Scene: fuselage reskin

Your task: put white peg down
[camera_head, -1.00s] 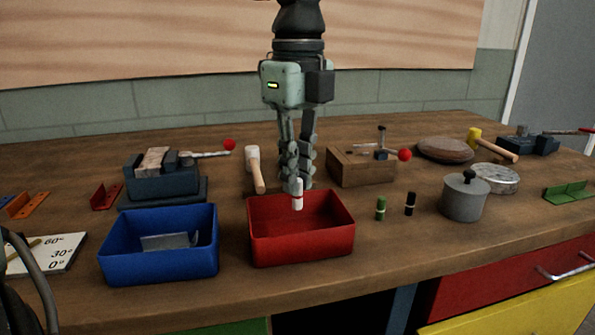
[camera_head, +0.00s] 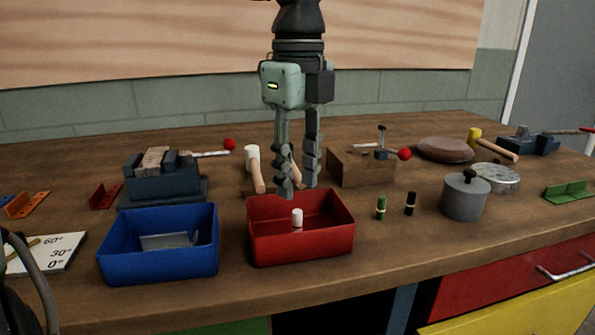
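The white peg (camera_head: 297,216) stands upright, as far as I can tell, inside the red bin (camera_head: 302,246); its foot is hard to make out. My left gripper (camera_head: 298,188) points down above the back edge of the red bin. Its two fingers are spread apart with nothing between them, and the peg is below them, clear of the fingertips. My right gripper is not in view.
A blue bin (camera_head: 160,262) holding a grey plate stands left of the red bin. A green peg (camera_head: 381,208), a black peg (camera_head: 410,203) and a grey lidded pot (camera_head: 464,199) stand to the right. A mallet (camera_head: 255,170) and a wooden block (camera_head: 361,167) lie behind.

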